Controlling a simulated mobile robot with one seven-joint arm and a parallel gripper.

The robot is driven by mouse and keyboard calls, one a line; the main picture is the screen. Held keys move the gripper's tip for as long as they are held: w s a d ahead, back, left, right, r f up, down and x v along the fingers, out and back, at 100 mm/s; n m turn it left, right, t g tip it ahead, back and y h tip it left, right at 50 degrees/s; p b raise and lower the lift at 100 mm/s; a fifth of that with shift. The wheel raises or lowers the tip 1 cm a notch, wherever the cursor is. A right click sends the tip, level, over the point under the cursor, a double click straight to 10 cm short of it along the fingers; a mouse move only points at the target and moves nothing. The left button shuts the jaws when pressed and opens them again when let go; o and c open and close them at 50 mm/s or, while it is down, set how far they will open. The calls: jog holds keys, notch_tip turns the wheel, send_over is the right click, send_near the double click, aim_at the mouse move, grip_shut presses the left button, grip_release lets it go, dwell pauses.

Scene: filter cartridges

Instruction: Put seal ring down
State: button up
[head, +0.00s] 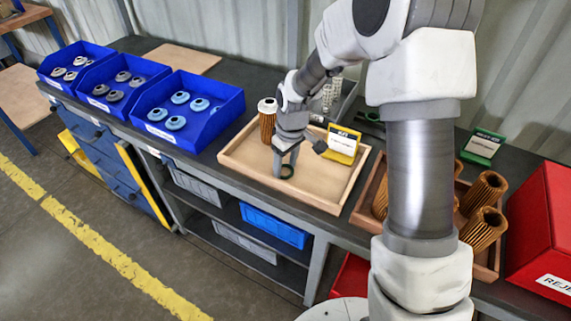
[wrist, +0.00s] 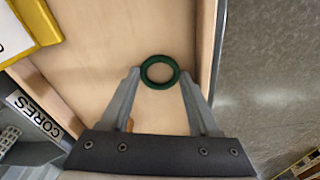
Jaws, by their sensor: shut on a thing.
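The dark green seal ring (wrist: 160,87) sits between the two fingertips of my gripper (wrist: 158,75) in the wrist view, one finger against each side. It also shows in the head view (head: 289,177) at the fingertips. My gripper (head: 284,172) points down inside the wooden tray (head: 236,157), towards its near side. The ring lies flat, at or just above the tray floor; I cannot tell whether it touches.
A filter cartridge (head: 267,124) and a yellow card holder (head: 343,146) stand at the tray's back. Blue bins (head: 204,128) with caps are to the left. A second tray with brown cartridges (head: 484,228) and a red box (head: 545,230) are to the right. The front of the tray floor is clear.

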aim_at(290, 176)
jog(key=o, duration=1)
notch_tip(290, 176, up, 12)
jog(key=s+d+p, duration=0.1)
jog(key=p, duration=0.2)
jog(key=s+d+r+m+t+h, duration=0.15)
jog(key=s+d+r+m, duration=0.3)
jog(key=s+r, duration=0.6)
jog(key=s+d+r+m+t, duration=0.1)
jog(key=s+d+r+m, duration=0.1)
jog(key=s, duration=0.4)
jog(key=s+d+r+m+t, duration=0.2)
jog(key=s, duration=0.4)
jog(key=shift+s, duration=0.35)
jog(key=shift+d+y, duration=0.1)
jog(key=shift+y, duration=0.15)
notch_tip(290, 176, up, 6)
jog(key=p, duration=0.5)
jog(key=shift+r+p, duration=0.15)
jog(key=shift+p, duration=0.2)
